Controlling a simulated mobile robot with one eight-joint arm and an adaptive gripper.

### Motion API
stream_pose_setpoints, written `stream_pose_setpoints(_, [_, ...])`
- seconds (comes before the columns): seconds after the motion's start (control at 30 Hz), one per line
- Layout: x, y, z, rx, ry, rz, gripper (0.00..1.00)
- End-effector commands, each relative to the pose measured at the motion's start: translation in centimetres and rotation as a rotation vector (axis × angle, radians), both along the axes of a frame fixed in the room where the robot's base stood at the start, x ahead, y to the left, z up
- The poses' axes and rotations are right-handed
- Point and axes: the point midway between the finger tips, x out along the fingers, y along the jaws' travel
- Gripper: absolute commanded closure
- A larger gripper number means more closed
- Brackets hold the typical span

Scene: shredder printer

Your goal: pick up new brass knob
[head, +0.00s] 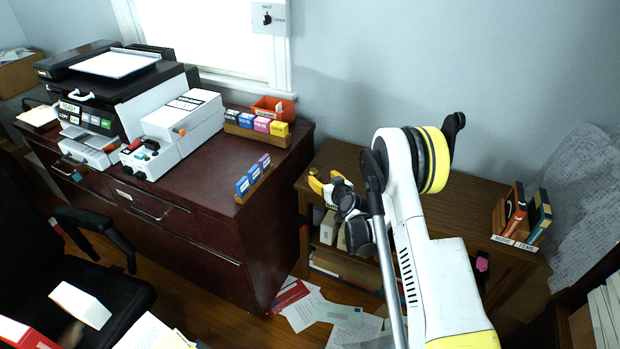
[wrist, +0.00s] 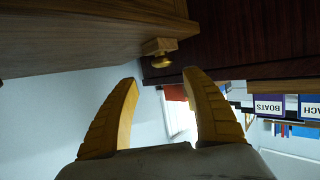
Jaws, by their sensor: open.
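The brass knob (wrist: 162,61) is small, round and gold. In the wrist view it sits against a small wooden block (wrist: 158,46) by the edge of a brown wooden surface. My gripper (wrist: 160,77) is open, with its two yellow fingers spread to either side of the knob's line. The knob appears just beyond the fingertips, between them and apart from both. In the head view my gripper (head: 328,183) is above the left end of the brown wooden table (head: 390,190). I cannot make out the knob clearly there.
A dark red cabinet (head: 190,225) stands close left of the gripper, with blue boxes (head: 252,180) near its edge. Books (head: 522,215) stand at the table's right end. Papers (head: 315,310) lie on the floor. The table's middle is clear.

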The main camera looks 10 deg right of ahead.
Motion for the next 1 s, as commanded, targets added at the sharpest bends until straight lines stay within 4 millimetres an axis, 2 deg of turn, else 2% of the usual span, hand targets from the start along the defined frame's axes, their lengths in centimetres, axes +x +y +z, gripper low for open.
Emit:
stream_pose_setpoints(0.1, [2.0, 0.4, -1.1, -0.002, 0.001, 0.002, 0.43])
stream_pose_setpoints(0.37, [4.3, 1.0, -1.8, -0.001, 0.001, 0.003, 0.43])
stream_pose_setpoints(0.6, [7.6, 1.9, -3.2, -0.002, 0.001, 0.002, 0.43])
stream_pose_setpoints(0.7, [8.3, 2.0, -3.3, -0.001, 0.001, 0.001, 0.43])
stream_pose_setpoints(0.93, [8.4, 2.0, -3.1, -0.001, 0.001, 0.001, 0.43])
stream_pose_setpoints(0.97, [8.4, 2.0, -3.1, -0.001, 0.001, 0.001, 0.51])
stream_pose_setpoints(1.0, [8.4, 2.0, -3.1, -0.001, 0.001, 0.001, 0.63])
